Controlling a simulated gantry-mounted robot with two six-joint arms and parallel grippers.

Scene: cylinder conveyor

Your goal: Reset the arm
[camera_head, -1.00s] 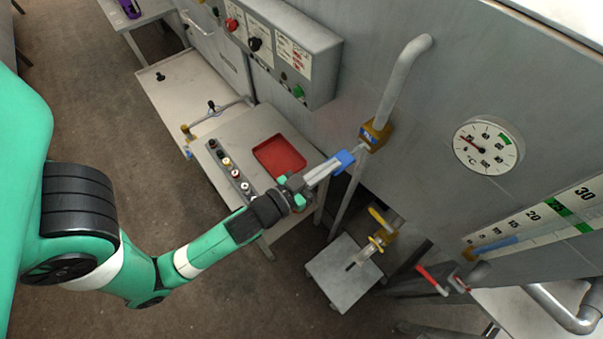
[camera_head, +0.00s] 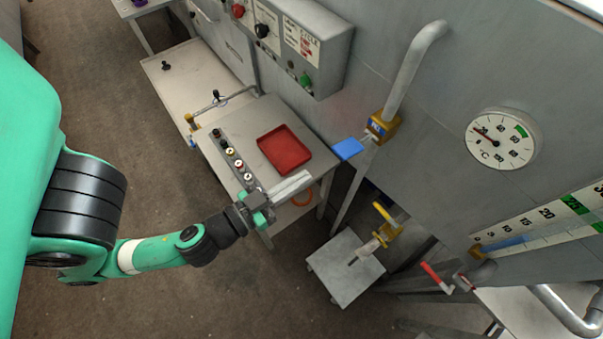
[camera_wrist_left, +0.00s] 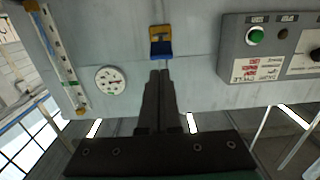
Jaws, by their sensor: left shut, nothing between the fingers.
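My left arm comes in from the left in the head view. Its gripper (camera_head: 293,184) is shut and empty, held over the front right part of the small table, near the red tray. In the left wrist view the two dark fingers (camera_wrist_left: 161,75) lie together and point toward the machine wall. The yellow valve block with a blue handle (camera_head: 348,149) is on the wall, apart from the fingertips. It also shows in the left wrist view, just beyond the fingertips (camera_wrist_left: 161,48). My right gripper is not in view.
A red tray (camera_head: 284,149) and a row of small knobs (camera_head: 231,152) are on the table. A control box (camera_head: 290,40), a pipe (camera_head: 412,70) and a round gauge (camera_head: 502,138) are on the wall. A stool-like stand (camera_head: 345,268) stands below. Bare floor lies at the lower left.

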